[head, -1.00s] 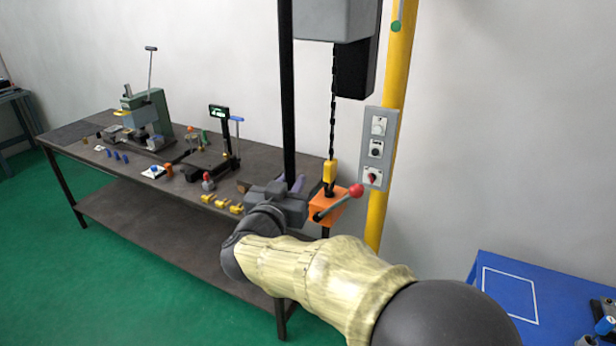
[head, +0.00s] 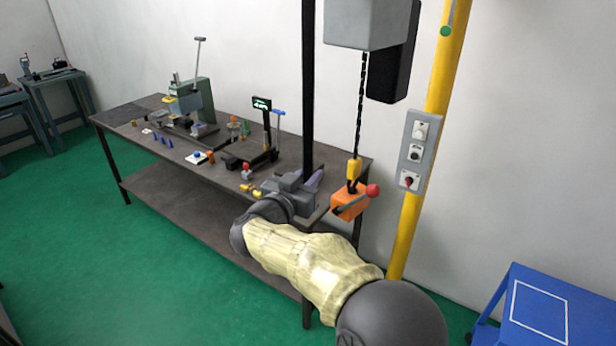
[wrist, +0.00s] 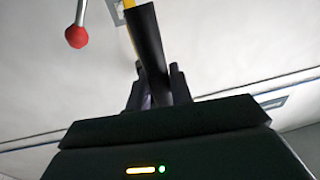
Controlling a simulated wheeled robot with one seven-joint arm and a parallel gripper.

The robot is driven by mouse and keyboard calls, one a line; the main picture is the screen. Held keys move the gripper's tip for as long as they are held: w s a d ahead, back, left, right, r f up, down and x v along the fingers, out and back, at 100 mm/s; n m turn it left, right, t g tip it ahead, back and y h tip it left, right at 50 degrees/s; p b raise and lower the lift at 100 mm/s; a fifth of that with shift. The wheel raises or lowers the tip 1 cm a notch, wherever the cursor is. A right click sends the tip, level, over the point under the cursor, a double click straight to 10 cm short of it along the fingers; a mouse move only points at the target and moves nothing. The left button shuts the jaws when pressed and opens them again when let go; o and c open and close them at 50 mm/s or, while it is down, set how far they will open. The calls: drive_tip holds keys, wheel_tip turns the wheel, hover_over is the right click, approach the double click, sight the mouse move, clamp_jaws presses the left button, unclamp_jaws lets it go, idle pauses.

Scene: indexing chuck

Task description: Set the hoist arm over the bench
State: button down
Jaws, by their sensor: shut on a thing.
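A black vertical bar (head: 308,90) hangs down from above the top of the head view. My gripper (head: 308,182) is shut on its lower part, and the bar also shows between my fingers in the wrist view (wrist: 150,45). Right of the bar hangs the grey hoist box (head: 365,22), with a dark chain (head: 360,110), a yellow hook block (head: 354,168) and an orange block (head: 348,205) with a red-knobbed lever. The hoist arm itself is out of the head view. The bench (head: 340,165) is behind my gripper; the orange block appears near its right end.
A yellow post (head: 428,130) with a grey switch panel (head: 415,150) stands right of the hoist. A green press (head: 195,100), a small display (head: 261,104) and several small parts stand on the bench. A blue table (head: 530,305) is at lower right. Green floor is open at left.

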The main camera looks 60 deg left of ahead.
drive_tip(key=c, duration=1.3)
unclamp_jaws()
drive_tip(key=shift+w+r, duration=0.1)
drive_tip(key=shift+w, duration=0.05)
drive_tip(key=shift+s+d, duration=0.25)
drive_tip(key=shift+s, duration=0.15)
drive_tip(key=b+v, duration=0.7)
drive_tip(key=v, duration=0.9)
drive_tip(key=shift+s+d, duration=0.2)
